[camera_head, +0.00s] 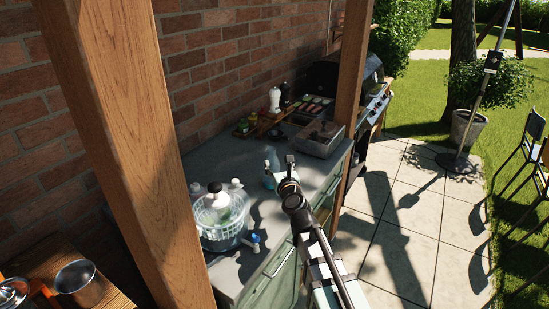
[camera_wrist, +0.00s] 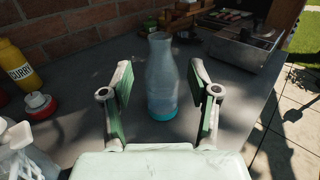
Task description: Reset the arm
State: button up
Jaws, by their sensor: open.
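My gripper (camera_wrist: 160,100) is open, with its two green-padded fingers spread apart in the wrist view. A translucent bluish bottle (camera_wrist: 161,78) stands upright on the counter, ahead of the gripper and between the lines of its fingers. I see no finger touching it. In the head view my gripper (camera_head: 289,163) is above the grey counter, and the bottle (camera_head: 273,158) shows just behind it, partly hidden.
A clear lidded bowl (camera_head: 221,217) stands at the counter's near left. A yellow bottle (camera_wrist: 16,68) and a red-and-white container (camera_wrist: 39,104) are at left. A metal box (camera_head: 318,139) and a grill (camera_head: 372,95) lie farther back. A wooden post (camera_head: 125,140) rises in front.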

jog(key=v, duration=0.2)
jog(key=shift+s+d, duration=0.1)
jog(key=shift+s, duration=0.15)
